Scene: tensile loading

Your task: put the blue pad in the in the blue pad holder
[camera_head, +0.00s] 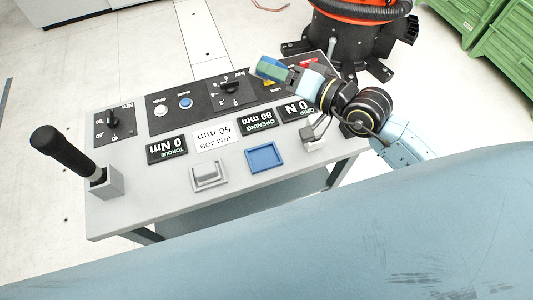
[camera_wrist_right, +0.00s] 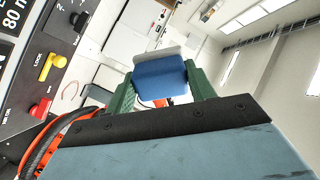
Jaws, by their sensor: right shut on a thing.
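My right gripper (camera_head: 268,69) is shut on the blue pad and holds it above the back right of the panel table. In the right wrist view the blue pad (camera_wrist_right: 160,80) sits between the two green fingers, with a pale grey plate along its upper edge. In the head view the fingers hide much of the pad. A shallow blue tray (camera_head: 265,157), which looks like the blue pad holder, lies empty near the table's front edge, well apart from the gripper. My left gripper is in neither view.
A grey block-like holder (camera_head: 208,176) stands left of the blue tray. A small grey fixture (camera_head: 314,141) stands to its right, near my right arm. A black upright handle (camera_head: 66,151) rises at the table's left. Display plates (camera_head: 213,138) and knobs fill the back.

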